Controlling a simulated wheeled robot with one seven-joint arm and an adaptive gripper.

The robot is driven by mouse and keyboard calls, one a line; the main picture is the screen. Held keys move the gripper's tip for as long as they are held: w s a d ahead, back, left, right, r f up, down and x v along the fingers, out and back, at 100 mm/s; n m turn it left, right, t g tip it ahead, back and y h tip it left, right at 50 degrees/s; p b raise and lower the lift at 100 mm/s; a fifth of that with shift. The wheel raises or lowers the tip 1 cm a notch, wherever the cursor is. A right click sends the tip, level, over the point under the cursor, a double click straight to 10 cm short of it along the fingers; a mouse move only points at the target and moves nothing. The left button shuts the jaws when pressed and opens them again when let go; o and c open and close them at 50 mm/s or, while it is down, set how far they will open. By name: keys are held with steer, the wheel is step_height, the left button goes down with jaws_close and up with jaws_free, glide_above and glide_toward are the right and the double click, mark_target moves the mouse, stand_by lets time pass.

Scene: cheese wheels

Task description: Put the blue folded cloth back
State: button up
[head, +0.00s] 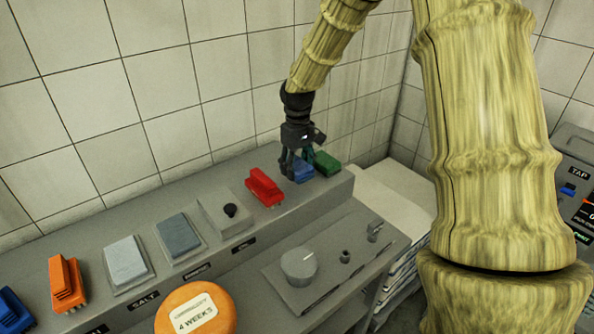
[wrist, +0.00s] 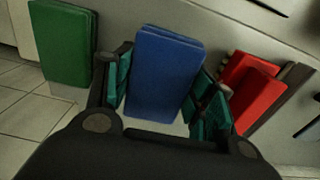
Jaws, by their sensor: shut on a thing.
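The blue folded cloth (wrist: 163,78) is between the two teal-padded fingers of my gripper (wrist: 165,95) in the wrist view. My gripper is shut on it. In the head view the blue cloth (head: 303,171) is at the right part of the grey shelf, under my gripper (head: 298,168), between a red block-like item and a green one. I cannot tell whether its underside touches the shelf.
The shelf (head: 180,219) also holds grey pads, a knobbed box (head: 228,212) and an orange item (head: 66,283). An orange cheese wheel (head: 196,311) is below, near a dial panel (head: 320,259).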

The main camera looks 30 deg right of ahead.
mark_target(297, 163)
steer(key=shift+w+d+r, duration=0.1)
steer(key=shift+w+d, duration=0.05)
steer(key=shift+w, duration=0.15)
steer(key=shift+w+f+p, duration=0.1)
steer(key=shift+f+p, duration=0.15)
steer(key=shift+p, duration=0.1)
steer(key=shift+f+p, duration=0.55)
steer(key=shift+f, duration=1.05)
steer(key=shift+f, duration=0.1)
steer(key=o, duration=0.9)
step_height(297, 163, up, 12)
steer(key=b, duration=0.2)
steer(key=shift+b, duration=0.35)
